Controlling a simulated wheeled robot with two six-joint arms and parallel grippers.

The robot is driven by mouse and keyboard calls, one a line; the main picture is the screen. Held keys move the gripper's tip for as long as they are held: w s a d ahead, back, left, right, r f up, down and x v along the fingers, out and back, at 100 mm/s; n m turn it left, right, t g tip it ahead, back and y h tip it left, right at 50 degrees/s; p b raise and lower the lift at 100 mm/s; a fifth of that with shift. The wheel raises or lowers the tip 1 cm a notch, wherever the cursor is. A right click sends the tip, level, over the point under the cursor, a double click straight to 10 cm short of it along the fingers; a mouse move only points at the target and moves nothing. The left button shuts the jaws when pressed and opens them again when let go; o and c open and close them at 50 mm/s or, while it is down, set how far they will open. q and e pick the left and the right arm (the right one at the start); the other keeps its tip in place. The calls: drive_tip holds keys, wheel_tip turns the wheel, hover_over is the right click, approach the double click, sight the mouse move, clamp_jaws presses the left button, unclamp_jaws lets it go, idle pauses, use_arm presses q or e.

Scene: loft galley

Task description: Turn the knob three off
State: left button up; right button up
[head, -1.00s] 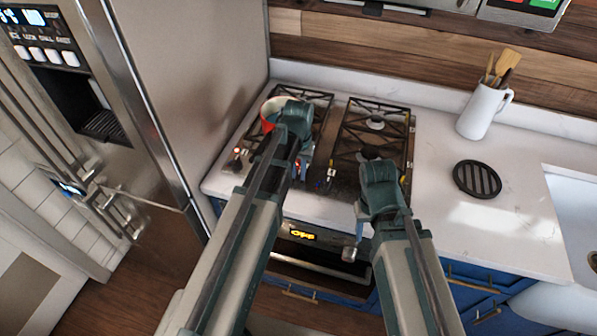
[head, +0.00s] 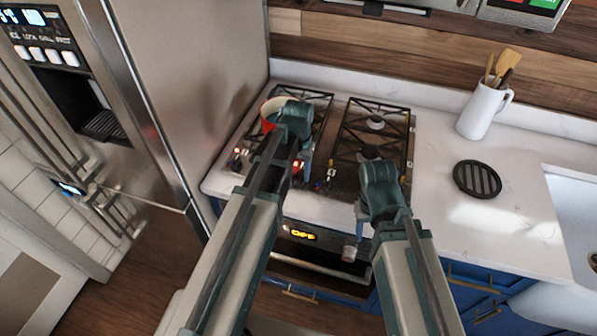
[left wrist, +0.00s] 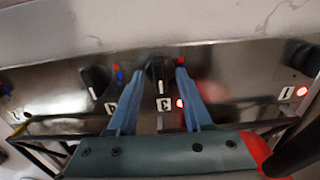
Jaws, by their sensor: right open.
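Knob three (left wrist: 161,72) is a black knob with a white pointer line on the stove's front panel, above the label 3 in the left wrist view. A red light (left wrist: 180,103) glows beside that label. The two blue fingers of my left gripper (left wrist: 161,70) are on either side of knob three; I cannot tell whether they press on it. In the head view, my left gripper (head: 306,165) is at the stove's front edge and its wrist hides the knob. My right gripper (head: 362,222) is open and empty before the stove's right front.
Knob four (left wrist: 95,80) and knob one (left wrist: 303,57) flank knob three; a red light (left wrist: 302,91) glows by label 1. A black trivet (head: 477,180) and white utensil jug (head: 482,110) stand on the right counter.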

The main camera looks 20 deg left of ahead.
sight(299, 175)
use_arm(q)
wheel_tip(299, 175, up, 14)
drive_tip(key=p, duration=1.3)
drive_tip(key=shift+p, duration=0.4)
drive_tip(key=shift+f, duration=0.1)
drive_tip(key=s+d+f+m+b, duration=0.1)
drive_tip(key=s+d+f+b, duration=0.4)
drive_tip(key=s, duration=0.2)
drive_tip(key=s+d+f+m+y+b, duration=0.1)
drive_tip(key=s+d+f+m+b, duration=0.1)
drive_tip(key=s+d+f+b, duration=0.4)
drive_tip(key=shift+s, duration=1)
